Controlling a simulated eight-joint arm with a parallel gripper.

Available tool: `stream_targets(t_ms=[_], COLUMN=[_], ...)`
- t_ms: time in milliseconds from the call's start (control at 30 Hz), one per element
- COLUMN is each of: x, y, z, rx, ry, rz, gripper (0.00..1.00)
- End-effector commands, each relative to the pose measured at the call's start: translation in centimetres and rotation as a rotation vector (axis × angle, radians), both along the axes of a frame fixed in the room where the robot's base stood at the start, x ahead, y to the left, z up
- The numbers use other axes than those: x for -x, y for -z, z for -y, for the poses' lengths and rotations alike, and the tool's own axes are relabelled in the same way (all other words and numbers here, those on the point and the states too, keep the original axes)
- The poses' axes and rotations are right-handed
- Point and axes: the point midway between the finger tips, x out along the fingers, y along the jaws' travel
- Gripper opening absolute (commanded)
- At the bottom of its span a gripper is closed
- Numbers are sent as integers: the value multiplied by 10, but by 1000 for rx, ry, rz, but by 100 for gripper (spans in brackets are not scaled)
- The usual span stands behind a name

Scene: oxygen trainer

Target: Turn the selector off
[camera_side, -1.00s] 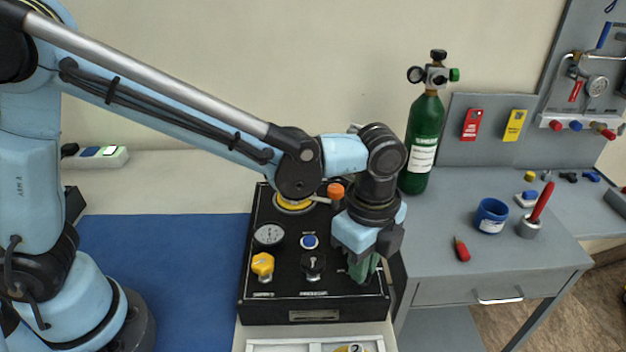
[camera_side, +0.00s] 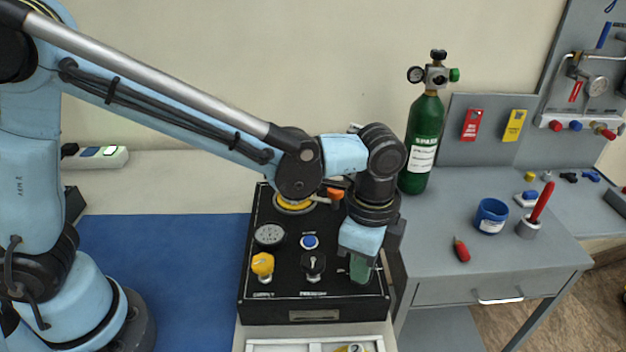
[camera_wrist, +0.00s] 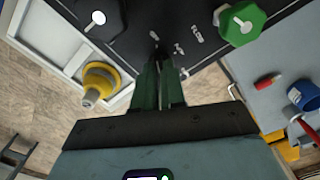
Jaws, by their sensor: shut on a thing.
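The black control panel (camera_side: 275,290) stands on the bench, with knobs, a gauge and a button on its top. My gripper (camera_side: 360,272) points down over its front right part, with green fingers. In the wrist view my gripper (camera_wrist: 158,62) has its fingers close together beside white label print on the panel. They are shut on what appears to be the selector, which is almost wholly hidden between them. Its pointing direction cannot be read.
A yellow knob (camera_side: 263,265), a black pressure knob (camera_side: 313,263), a blue button (camera_side: 310,242) and a gauge (camera_side: 269,235) lie left of my gripper. An orange part (camera_side: 335,193) is close behind my wrist. A green cylinder (camera_side: 425,135) stands behind right. The blue mat (camera_side: 165,270) is clear.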

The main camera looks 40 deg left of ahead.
Motion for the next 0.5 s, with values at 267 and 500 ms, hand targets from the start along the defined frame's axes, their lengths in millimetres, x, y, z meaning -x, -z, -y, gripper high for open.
stream_targets(t_ms=[267, 500], x=[0, 0], y=[0, 0], z=[0, 0], rx=[1, 1], ry=[1, 1], rz=[-1, 0], gripper=[24, 36])
